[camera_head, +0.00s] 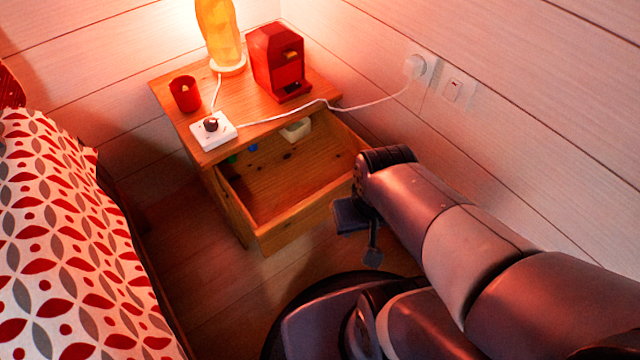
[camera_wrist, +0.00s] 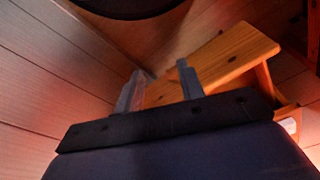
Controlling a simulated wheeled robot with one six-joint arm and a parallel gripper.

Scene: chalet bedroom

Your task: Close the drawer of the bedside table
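The wooden bedside table (camera_head: 237,97) stands in the corner against the plank walls. Its drawer (camera_head: 295,226) is pulled well out toward me, and its inside shows, with a small white thing and small blue and green things toward the back. My gripper (camera_head: 364,246) is to the right of the drawer's front right corner, pointing down. In the wrist view, the fingers of my gripper (camera_wrist: 160,88) are apart with nothing held between them. The wooden drawer (camera_wrist: 225,60) shows beyond the fingers there. I cannot tell whether a finger touches it.
On the table top are a lit lamp (camera_head: 221,35), a red cup (camera_head: 185,94), a red machine-like box (camera_head: 278,63) and a white switch box (camera_head: 213,131). Its cable runs to a wall socket (camera_head: 415,67). A bed (camera_head: 70,230) borders the left. Floor (camera_head: 200,270) is clear between.

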